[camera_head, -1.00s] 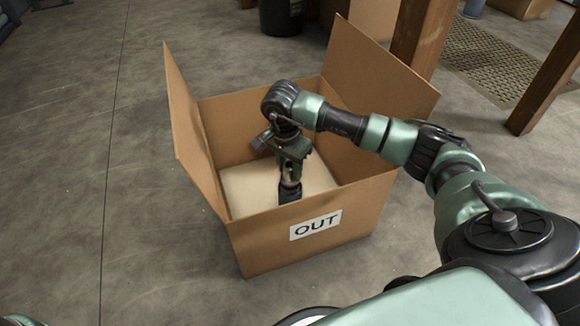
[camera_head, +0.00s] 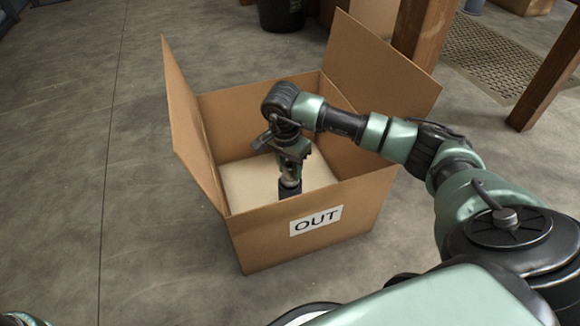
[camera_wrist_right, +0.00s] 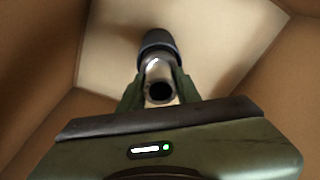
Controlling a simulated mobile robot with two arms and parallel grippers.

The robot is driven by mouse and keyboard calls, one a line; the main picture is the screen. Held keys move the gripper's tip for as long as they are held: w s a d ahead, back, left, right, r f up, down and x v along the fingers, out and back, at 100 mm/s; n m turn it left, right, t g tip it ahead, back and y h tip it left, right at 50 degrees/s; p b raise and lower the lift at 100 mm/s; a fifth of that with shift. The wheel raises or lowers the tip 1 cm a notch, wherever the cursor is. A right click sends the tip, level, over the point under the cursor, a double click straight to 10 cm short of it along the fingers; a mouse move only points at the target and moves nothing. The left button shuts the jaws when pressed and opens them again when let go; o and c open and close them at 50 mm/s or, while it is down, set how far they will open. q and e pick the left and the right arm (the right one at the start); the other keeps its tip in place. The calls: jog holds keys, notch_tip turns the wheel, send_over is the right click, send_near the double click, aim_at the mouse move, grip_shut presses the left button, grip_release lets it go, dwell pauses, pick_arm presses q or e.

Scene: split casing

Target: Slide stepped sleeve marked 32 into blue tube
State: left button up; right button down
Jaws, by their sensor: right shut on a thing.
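My right gripper (camera_head: 291,170) reaches down inside the open cardboard box marked OUT. It is shut on a silver sleeve (camera_wrist_right: 159,74), whose open round end faces the camera in the right wrist view. A wider dark blue-black cylinder (camera_wrist_right: 157,42) sits around or against the far end of the sleeve, in line with it. In the head view the same dark cylinder (camera_head: 290,189) hangs upright below the fingers, partly hidden by the box's front wall. I cannot read the number 32 on the sleeve. My left gripper is out of view.
The OUT box (camera_head: 260,245) stands on the grey floor with flaps raised at the left and back right. Its pale bottom (camera_head: 245,185) looks bare. A dark bin (camera_head: 281,14) and wooden posts (camera_head: 419,35) stand behind.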

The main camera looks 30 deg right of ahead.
jog(key=shift+w+f+b, duration=0.1)
jog(key=shift+f+b, duration=0.35)
jog(key=shift+f, duration=0.55)
jog(key=c, duration=0.9)
grip_release()
jog(key=shift+f, duration=0.15)
jog(key=shift+r, duration=0.2)
notch_tip(320, 180, up, 8)
jog(key=p, duration=0.7)
jog(key=shift+f, duration=0.1)
